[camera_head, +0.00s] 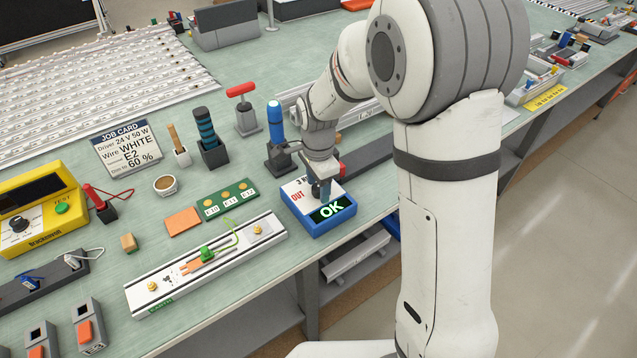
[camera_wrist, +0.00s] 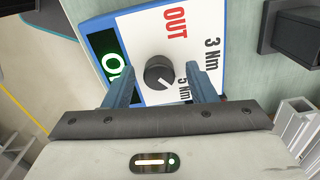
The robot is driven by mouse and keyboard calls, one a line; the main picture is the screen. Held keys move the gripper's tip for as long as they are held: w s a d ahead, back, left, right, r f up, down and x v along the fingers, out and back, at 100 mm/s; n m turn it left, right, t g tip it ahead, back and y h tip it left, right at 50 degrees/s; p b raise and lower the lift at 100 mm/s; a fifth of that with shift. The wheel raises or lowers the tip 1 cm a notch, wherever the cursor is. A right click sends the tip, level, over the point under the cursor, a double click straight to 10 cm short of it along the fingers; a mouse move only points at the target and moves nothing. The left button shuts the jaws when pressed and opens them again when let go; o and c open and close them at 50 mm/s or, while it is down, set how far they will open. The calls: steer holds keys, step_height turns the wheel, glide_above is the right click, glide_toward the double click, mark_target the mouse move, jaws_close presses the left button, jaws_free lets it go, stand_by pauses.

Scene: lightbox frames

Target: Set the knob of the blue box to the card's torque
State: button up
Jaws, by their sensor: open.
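My gripper (camera_head: 321,190) is open over the box, one finger on each side of the knob, with gaps showing. The job card (camera_head: 126,148) reads "Driver 24 V 50 W", "Wire WHITE", "E2" and "60 %"; I can read no torque on it.
A blue-topped tool (camera_head: 276,122) in a dark stand is close behind the box. A long rail (camera_head: 170,285) with a green connector and a green board (camera_head: 230,199) lie to its left. The yellow tester (camera_head: 45,215) is at far left. The bench edge is close in front.

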mark_target(318, 187)
step_height(318, 187, up, 8)
steer(key=shift+f, duration=0.1)
stand_by(0.4)
stand_by(0.5)
steer(key=s+d+r+n+t, duration=0.1)
steer(key=s+d+r+n, duration=0.1)
steer(key=s+d+n, duration=0.4)
steer(key=s+d+r+n+t, duration=0.1)
steer(key=s+d+r+n, duration=0.2)
steer(key=s, duration=1)
steer(key=d+n, duration=0.3)
steer(key=d, duration=0.2)
steer(key=shift+s+d+r+n+t, duration=0.2)
steer(key=shift+d+r+n+t, duration=0.1)
steer(key=shift+t, duration=0.1)
